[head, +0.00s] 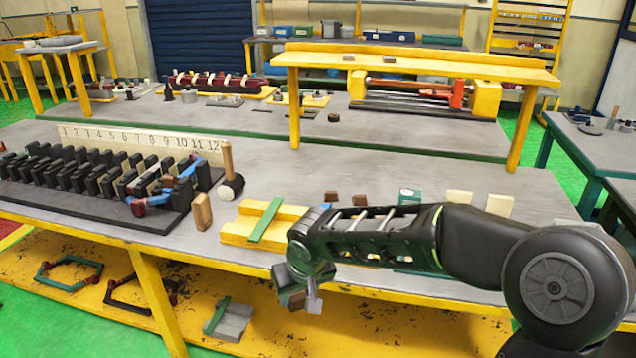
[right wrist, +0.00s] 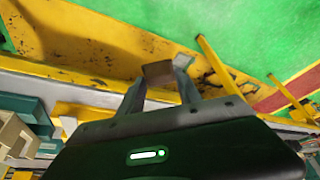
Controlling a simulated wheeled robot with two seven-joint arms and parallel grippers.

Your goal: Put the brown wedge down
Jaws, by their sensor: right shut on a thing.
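The brown wedge (head: 297,300) is held between the fingertips of my right gripper (head: 305,297). It hangs in front of the table's yellow front edge, with the lower shelf behind it. In the right wrist view the brown wedge (right wrist: 158,72) shows as a small block pinched between the two grey fingers of my right gripper (right wrist: 160,76). The wedge is clear of any surface as far as I can see. My left gripper is in neither view.
The grey table (head: 345,170) carries a yellow fixture (head: 238,228) with a green strip (head: 266,220), an upright wooden block (head: 202,211), a mallet (head: 230,172), and a black slotted stator (head: 60,195). Several small blocks stand behind my right arm. A yellow lower shelf (head: 200,290) holds frames.

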